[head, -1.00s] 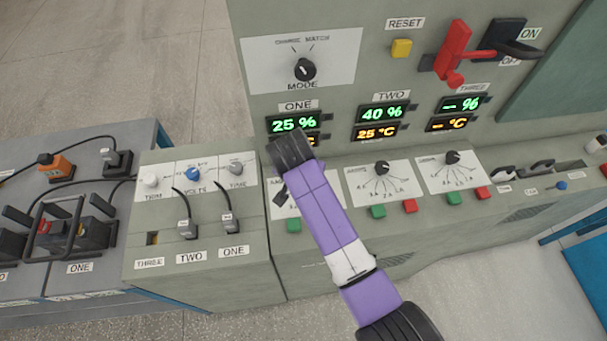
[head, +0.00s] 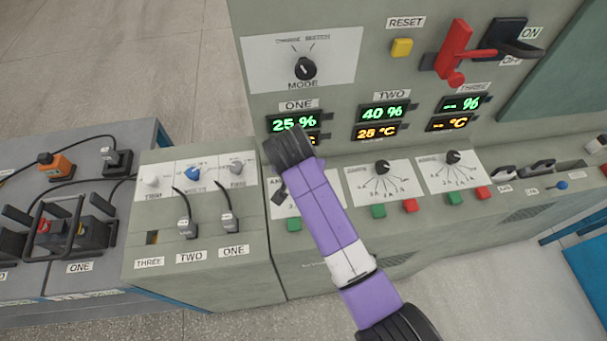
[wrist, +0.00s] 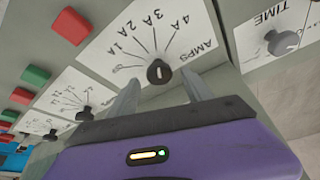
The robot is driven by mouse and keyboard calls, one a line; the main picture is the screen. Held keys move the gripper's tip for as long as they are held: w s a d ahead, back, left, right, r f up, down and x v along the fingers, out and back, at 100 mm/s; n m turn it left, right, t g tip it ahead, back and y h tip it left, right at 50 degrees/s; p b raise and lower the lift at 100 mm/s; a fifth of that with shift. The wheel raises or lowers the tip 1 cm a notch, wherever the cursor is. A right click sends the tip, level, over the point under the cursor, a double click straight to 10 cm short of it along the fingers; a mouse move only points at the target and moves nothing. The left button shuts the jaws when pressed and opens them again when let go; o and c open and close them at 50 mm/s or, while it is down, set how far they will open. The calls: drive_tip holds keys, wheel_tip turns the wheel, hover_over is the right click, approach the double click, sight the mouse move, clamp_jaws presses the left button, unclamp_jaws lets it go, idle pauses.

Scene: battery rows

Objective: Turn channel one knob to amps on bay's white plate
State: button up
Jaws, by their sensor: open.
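The channel one knob (wrist: 158,72) is a small black dial with a pale mark, on a white plate (wrist: 128,52) printed AMPS and 1A to 4A. In the wrist view the plate appears upside down. My gripper (wrist: 160,84) is open, with one finger on each side of the knob; I cannot tell if either finger touches it.
Similar dials for channel two (head: 382,168) and channel three (head: 453,157) sit to the right. A green button (head: 294,225) is below the plate. A TIME knob (wrist: 280,42) is close beside my gripper. The display for ONE (head: 294,122) reads 25 %.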

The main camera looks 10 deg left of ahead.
drive_tip(key=v, duration=0.6)
drive_tip(key=shift+r+b, duration=0.15)
drive_tip(key=shift+b, duration=0.2)
drive_tip(key=shift+s, duration=0.15)
